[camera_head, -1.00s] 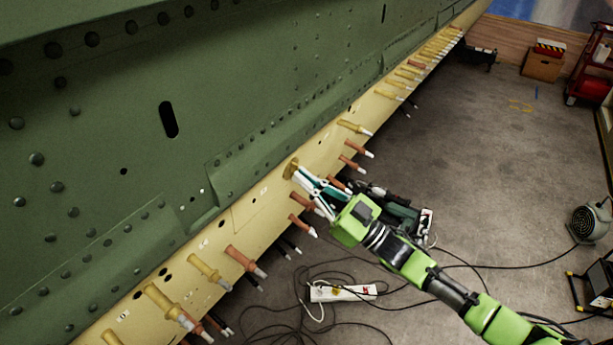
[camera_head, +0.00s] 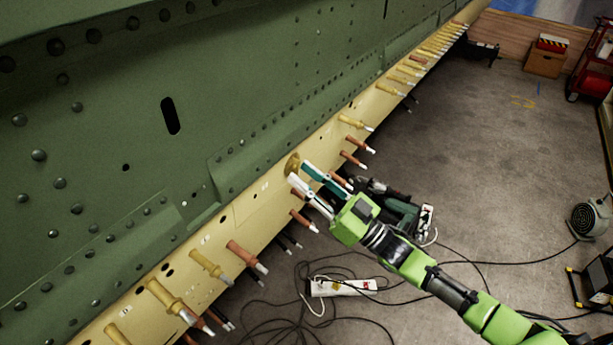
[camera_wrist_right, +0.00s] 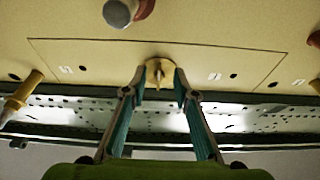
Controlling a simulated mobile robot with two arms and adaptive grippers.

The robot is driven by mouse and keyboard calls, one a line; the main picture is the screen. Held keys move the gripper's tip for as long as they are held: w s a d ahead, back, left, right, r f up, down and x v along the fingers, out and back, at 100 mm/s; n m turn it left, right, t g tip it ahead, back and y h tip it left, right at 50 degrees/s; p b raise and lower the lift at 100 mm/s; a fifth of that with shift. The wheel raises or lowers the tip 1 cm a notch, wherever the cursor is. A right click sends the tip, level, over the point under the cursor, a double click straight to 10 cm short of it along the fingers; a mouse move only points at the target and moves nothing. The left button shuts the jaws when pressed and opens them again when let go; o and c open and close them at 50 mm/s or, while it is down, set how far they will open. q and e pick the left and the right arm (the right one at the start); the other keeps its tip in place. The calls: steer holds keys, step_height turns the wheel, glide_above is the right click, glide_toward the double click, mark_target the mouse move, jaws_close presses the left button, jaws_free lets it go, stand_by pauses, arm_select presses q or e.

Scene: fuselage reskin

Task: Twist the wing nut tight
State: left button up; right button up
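The brass-coloured wing nut (camera_head: 292,163) sits on the cream panel strip (camera_head: 237,217) along the lower edge of the green fuselage skin. In the wrist view the wing nut (camera_wrist_right: 159,72) shows a round base and a narrow wing standing upright in the picture. My right gripper (camera_head: 300,174) is open just in front of it. In the wrist view its two teal-padded fingers (camera_wrist_right: 160,84) stand on either side of the wing nut, with a gap to the wing. I cannot tell whether the fingertips touch the panel. My left gripper is not in view.
Several copper and yellow fastener pins (camera_head: 247,256) stick out along the strip on both sides. A power strip (camera_head: 342,287) and black cables lie on the floor below. A fan (camera_head: 588,219) stands at right. The grey floor is mostly clear.

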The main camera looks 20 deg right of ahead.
steer(key=shift+s+d, duration=0.1)
steer(key=v, duration=1.1)
steer(key=shift+s+d, duration=0.25)
steer(key=shift+s, duration=0.1)
steer(key=shift+f, duration=0.15)
